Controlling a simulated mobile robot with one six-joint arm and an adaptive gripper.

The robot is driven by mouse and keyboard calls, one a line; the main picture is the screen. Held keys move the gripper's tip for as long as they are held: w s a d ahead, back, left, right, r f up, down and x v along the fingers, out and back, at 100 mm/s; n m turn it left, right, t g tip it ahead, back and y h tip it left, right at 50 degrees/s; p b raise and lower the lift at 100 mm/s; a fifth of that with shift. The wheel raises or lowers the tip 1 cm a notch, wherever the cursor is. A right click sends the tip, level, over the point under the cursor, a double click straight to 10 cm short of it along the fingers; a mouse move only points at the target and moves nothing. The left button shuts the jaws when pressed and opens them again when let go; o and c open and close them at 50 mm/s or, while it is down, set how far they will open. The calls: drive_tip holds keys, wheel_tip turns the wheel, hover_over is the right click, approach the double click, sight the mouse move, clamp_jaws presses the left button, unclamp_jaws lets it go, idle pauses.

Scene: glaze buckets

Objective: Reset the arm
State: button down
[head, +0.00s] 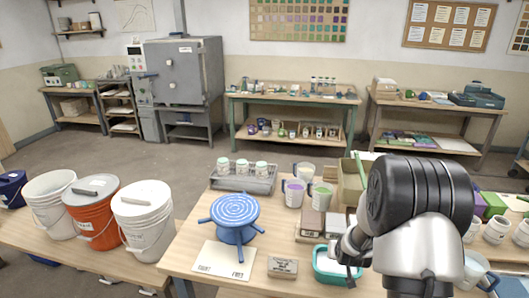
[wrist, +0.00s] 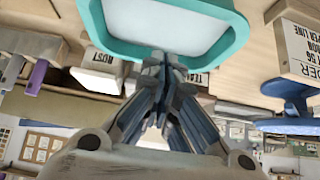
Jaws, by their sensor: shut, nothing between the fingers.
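My arm reaches in from the right in the head view and hides part of the table. My gripper (head: 350,279) is near the front of the wooden table, at a small teal tray (head: 322,267). In the wrist view my gripper (wrist: 165,58) is shut, with its fingertips together and nothing held. The teal tray (wrist: 232,42) lies just beyond the fingertips there and shows a pale inside. I cannot tell whether the fingertips touch its rim.
A blue banding wheel (head: 236,213) and a small labelled block (head: 282,267) stand left of the tray. Cups (head: 294,193) and boxes (head: 312,222) stand behind. White and orange buckets (head: 92,211) fill the left bench. Open floor lies beyond.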

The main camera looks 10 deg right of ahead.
drive_tip(key=s+a+r+n, duration=0.1)
drive_tip(key=s+a+r, duration=0.3)
drive_tip(key=r, duration=0.2)
drive_tip(key=s+a+r+g+y, duration=0.1)
drive_tip(key=s+a+r, duration=0.25)
drive_tip(key=r, duration=0.35)
drive_tip(key=s+a+r+n, duration=0.1)
drive_tip(key=s+a+r, duration=0.2)
drive_tip(key=s+r, duration=0.25)
drive_tip(key=s+a+r+g, duration=0.1)
drive_tip(key=s+a+r, duration=0.2)
drive_tip(key=s, duration=0.8)
drive_tip(key=s+a+r+n+g+y, duration=0.1)
drive_tip(key=s+a+r, duration=0.2)
drive_tip(key=s, duration=0.7)
drive_tip(key=shift+s+a, duration=0.35)
drive_tip(key=shift+r, duration=0.15)
